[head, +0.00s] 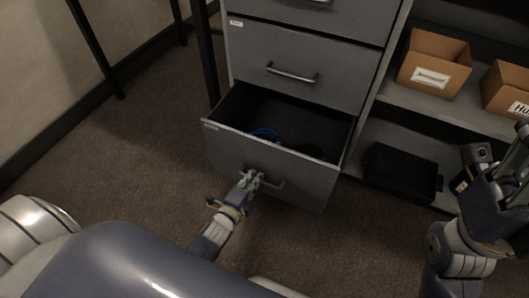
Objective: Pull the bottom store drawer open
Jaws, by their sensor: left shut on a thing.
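The bottom store drawer (225,144) of the grey metal cabinet stands pulled out, with its inside in view from above. Its bar handle (273,184) is on the drawer's front face. My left gripper (252,179) is at the left part of this handle and shut on it; its fingers hide that end of the bar. Inside the drawer I see a blue curved thing (266,133) and a dark rounded thing that is hard to make out. My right gripper (478,172) is at the right edge, away from the drawer; its fingers do not show clearly.
The drawer above (315,60) is shut, with its own bar handle. To the right is a shelf unit with cardboard boxes (434,62) and a black tray (402,174) low down. Black thin legs stand at the left. The carpet (110,150) left of the drawer is clear.

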